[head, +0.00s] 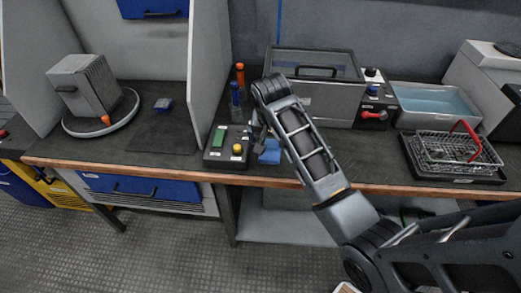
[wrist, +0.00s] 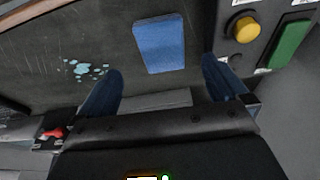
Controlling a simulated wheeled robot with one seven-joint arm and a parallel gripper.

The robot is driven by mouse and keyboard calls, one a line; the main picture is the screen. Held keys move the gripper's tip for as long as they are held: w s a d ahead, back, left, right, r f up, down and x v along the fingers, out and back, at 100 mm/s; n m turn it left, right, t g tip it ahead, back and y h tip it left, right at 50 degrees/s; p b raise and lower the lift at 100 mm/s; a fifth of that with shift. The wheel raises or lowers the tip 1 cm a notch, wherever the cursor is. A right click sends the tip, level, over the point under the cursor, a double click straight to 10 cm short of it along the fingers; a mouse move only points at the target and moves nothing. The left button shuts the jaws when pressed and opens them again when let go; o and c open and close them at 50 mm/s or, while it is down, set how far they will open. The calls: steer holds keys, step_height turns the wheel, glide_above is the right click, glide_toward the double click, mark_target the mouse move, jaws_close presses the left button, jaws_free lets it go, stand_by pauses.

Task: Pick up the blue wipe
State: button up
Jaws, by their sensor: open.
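The blue wipe (wrist: 159,46) lies flat on the dark bench top in the wrist view, a blue rectangle. In the head view the blue wipe (head: 270,151) shows beside the control box, partly hidden by my arm. My gripper (wrist: 165,82) is open and empty in the wrist view, its two blue-grey fingers apart. The wipe lies ahead of the gap between the fingertips. In the head view my gripper (head: 258,132) is mostly hidden behind my wrist, close to the wipe.
A control box with a yellow button (head: 237,149) and green panel (head: 219,137) stands left of the wipe. Blue (head: 235,100) and orange (head: 241,78) bottles stand behind it. A lidded tank (head: 316,72) is at the back. Pale blue spots (wrist: 84,69) mark the bench near the wipe.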

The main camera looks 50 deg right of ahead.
mark_target(271, 149)
steer(key=x, duration=0.7)
steer(key=shift+w+d+f, duration=0.1)
steer(key=shift+w+d, duration=0.05)
steer(key=shift+w, duration=0.15)
steer(key=shift+c, duration=0.2)
steer(key=c, duration=1.1)
